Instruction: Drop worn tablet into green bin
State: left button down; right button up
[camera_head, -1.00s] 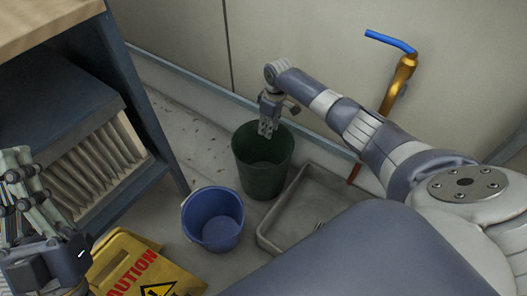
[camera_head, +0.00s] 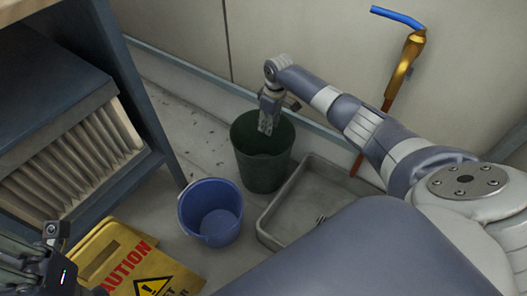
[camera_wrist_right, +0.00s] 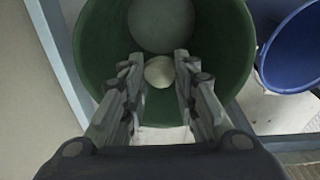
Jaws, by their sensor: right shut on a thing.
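The green bin (camera_head: 264,170) stands on the floor against the back wall. My right gripper (camera_head: 265,126) points down into its mouth. In the right wrist view the fingers of my right gripper (camera_wrist_right: 159,76) are shut on the worn tablet (camera_wrist_right: 159,72), a small pale round thing, above the floor of the green bin (camera_wrist_right: 236,50). The tablet cannot be made out in the head view. My left gripper (camera_head: 25,262) is at the lower left corner, partly cut off, and its opening cannot be judged.
A blue bucket (camera_head: 191,205) stands just in front of the bin, and a grey tray (camera_head: 276,232) lies to its right. A yellow caution sign (camera_head: 178,281) is at the lower left, beside a shelf unit (camera_head: 150,110). An orange pole-like thing (camera_head: 403,70) leans at the wall.

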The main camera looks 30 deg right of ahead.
jog(key=shift+f+b, duration=0.5)
jog(key=shift+f, duration=0.3)
jog(key=o, duration=0.8)
jog(key=shift+r, duration=0.1)
jog(key=r, duration=0.7)
jog(key=shift+s+d+r, duration=0.15)
jog(key=shift+s+d, duration=0.05)
jog(key=shift+s, duration=0.2)
